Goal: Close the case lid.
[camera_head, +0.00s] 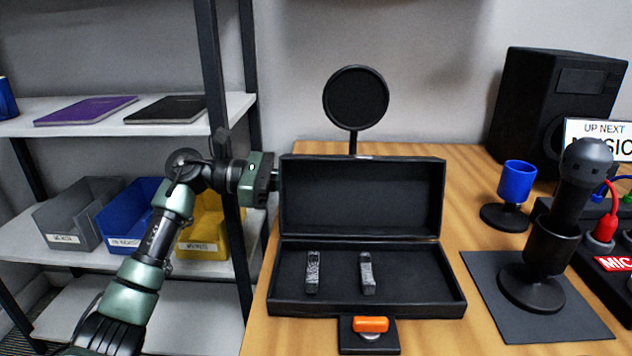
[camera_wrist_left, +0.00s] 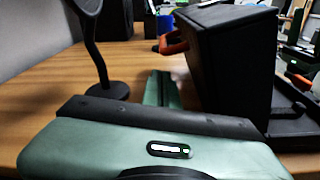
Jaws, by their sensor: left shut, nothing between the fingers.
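The black case (camera_head: 340,305) lies on the wooden table with its lid (camera_head: 360,195) standing open, upright at the back. Two small grey pieces lie in its base. My left gripper (camera_head: 274,178) is at the lid's left edge, its fingertips partly hidden behind the lid. In the left wrist view the shut fingers (camera_wrist_left: 163,90) point along the lid's rear side (camera_wrist_left: 228,60); I cannot tell whether they touch it. An orange-red part (camera_wrist_left: 176,46) sticks out from the lid there. My right gripper is not in view.
A round black disc on a stand (camera_head: 356,97) rises behind the lid and also shows close by in the left wrist view (camera_wrist_left: 100,60). An orange piece on a black plate (camera_head: 370,324) sits at the case front. A microphone (camera_head: 570,190) stands to the right.

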